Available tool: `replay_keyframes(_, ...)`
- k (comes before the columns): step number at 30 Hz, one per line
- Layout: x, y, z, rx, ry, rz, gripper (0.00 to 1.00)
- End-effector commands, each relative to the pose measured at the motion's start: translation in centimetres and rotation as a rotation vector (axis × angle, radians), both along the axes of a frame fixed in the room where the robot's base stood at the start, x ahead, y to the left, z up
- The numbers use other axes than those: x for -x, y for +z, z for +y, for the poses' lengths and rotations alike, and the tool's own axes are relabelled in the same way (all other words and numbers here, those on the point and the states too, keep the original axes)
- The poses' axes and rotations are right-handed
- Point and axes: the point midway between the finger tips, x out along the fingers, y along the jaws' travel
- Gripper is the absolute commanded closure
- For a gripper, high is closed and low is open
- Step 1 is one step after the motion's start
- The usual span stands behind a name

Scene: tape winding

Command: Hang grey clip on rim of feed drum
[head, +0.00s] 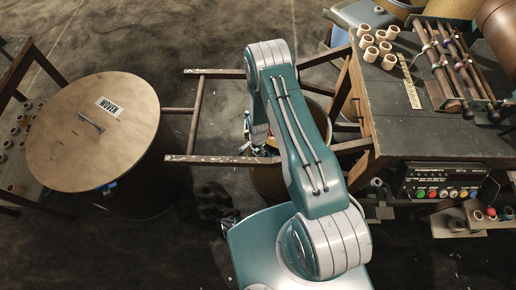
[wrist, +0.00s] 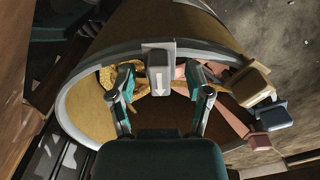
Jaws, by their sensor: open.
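The wrist view looks into an open drum with a metal rim (wrist: 73,92), most likely the feed drum. My gripper (wrist: 157,78) is open, one teal finger on each side of the clip, with gaps visible between fingers and clip. In the head view the drum (head: 266,182) is mostly hidden behind my arm; the clip and gripper do not show there.
Tan (wrist: 249,84), blue (wrist: 274,117) and pink (wrist: 257,141) clips sit along the rim at right. Woven tape (wrist: 150,88) lies inside. In the head view a lidded drum (head: 92,130) marked WOVEN stands left, and a dark workbench (head: 430,135) with spools stands right.

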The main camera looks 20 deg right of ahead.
Motion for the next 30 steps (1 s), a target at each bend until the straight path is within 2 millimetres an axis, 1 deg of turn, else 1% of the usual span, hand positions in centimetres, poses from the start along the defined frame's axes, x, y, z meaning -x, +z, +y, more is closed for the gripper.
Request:
replay_keyframes(5,-0.1,0.9,0.0,0.000,0.000,-0.002,0.36)
replay_keyframes(12,-0.2,4.4,0.0,0.000,0.000,-0.002,0.36)
replay_keyframes(18,-0.1,6.8,0.0,0.000,0.000,0.000,0.36)
replay_keyframes(23,-0.1,7.7,0.0,0.000,0.000,0.001,0.36)
replay_keyframes(30,-0.1,7.8,0.0,0.001,0.000,0.002,0.36)
